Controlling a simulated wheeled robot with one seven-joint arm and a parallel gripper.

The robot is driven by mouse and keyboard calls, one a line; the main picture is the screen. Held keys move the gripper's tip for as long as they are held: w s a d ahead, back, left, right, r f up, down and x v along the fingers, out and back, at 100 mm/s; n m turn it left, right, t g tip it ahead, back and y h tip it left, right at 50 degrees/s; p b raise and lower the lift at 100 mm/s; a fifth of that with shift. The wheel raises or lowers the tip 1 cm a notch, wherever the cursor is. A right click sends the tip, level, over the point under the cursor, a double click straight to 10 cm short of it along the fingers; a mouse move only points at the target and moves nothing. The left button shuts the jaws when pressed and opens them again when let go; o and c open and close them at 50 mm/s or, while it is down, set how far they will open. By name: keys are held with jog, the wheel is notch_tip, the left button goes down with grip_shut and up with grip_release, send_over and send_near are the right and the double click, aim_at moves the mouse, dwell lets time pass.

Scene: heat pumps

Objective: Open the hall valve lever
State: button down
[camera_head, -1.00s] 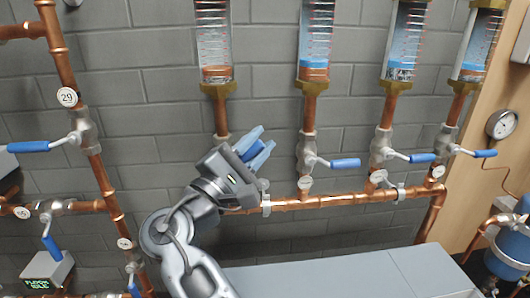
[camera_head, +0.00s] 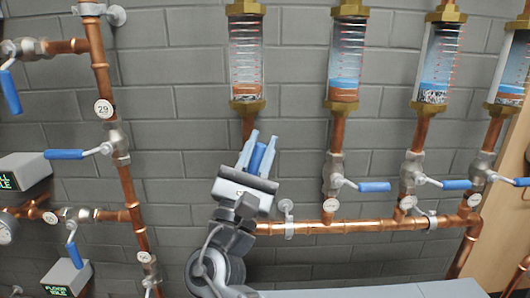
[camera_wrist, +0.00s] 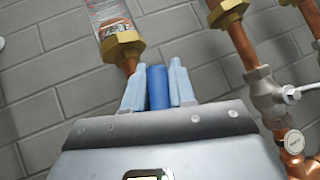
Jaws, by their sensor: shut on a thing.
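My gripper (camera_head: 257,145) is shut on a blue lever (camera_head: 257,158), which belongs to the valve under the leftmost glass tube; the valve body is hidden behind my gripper. In the wrist view the lever (camera_wrist: 158,85) stands between the two pale blue fingers (camera_wrist: 156,88), below the tube's brass end. Another blue lever (camera_head: 64,154) lies level at the left, on the pipe with tag 29. The display (camera_head: 16,178) beside it is cut off and reads "LL IDLE". No readable label ties the held lever to the hall.
Three more valves with level blue levers (camera_head: 374,187) stand to the right under glass tubes. A copper pipe (camera_head: 350,225) runs level below them. A "FLOOR IDLE" display (camera_head: 66,278) is at lower left. Grey wall fills the space between the tag 29 pipe and my gripper.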

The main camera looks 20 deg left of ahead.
jog(key=shift+a+f, duration=0.1)
jog(key=shift+a, duration=0.05)
jog(key=c, duration=1)
grip_release()
jog(key=shift+c, duration=0.2)
jog(key=shift+r, duration=0.25)
